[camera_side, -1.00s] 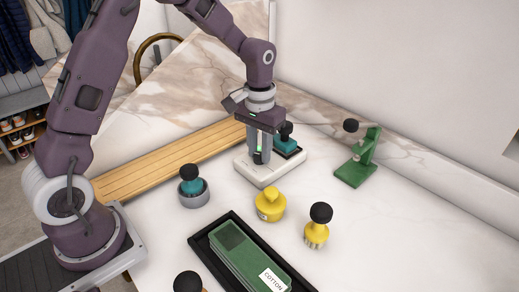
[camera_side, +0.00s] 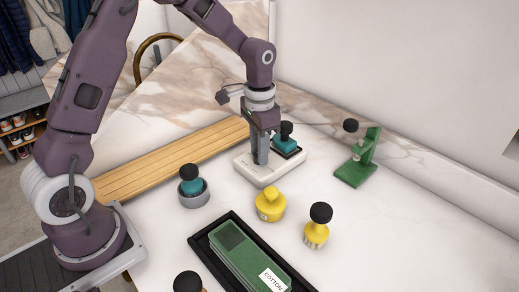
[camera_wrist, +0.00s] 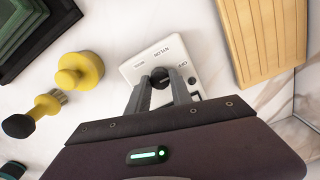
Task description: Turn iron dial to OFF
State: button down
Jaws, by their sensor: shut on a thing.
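The white base (camera_side: 243,168) stands on the bench, with a teal iron with a black knob (camera_side: 287,143) on its far right part. In the wrist view the base (camera_wrist: 189,45) carries a dark round dial (camera_wrist: 163,76). OFF and NYLON are printed around the dial, and a smaller label is hard to read. My gripper (camera_wrist: 163,88) points down at the base, its two fingers shut on the dial from both sides. In the side view my gripper (camera_side: 261,160) hides the dial. I cannot tell which label the dial points to.
A yellow pot (camera_side: 270,205), a yellow brush (camera_side: 318,225) and a grey dish with a teal, black-knobbed tool (camera_side: 193,187) stand nearby. A black tray (camera_side: 212,256) holds a green COTTON block. A green stand (camera_side: 357,168) is right, a wooden slatted board (camera_side: 160,163) left.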

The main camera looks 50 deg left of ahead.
jog(key=c, duration=1.1)
grip_release()
jog(key=shift+c, duration=0.2)
jog(key=shift+r, duration=0.15)
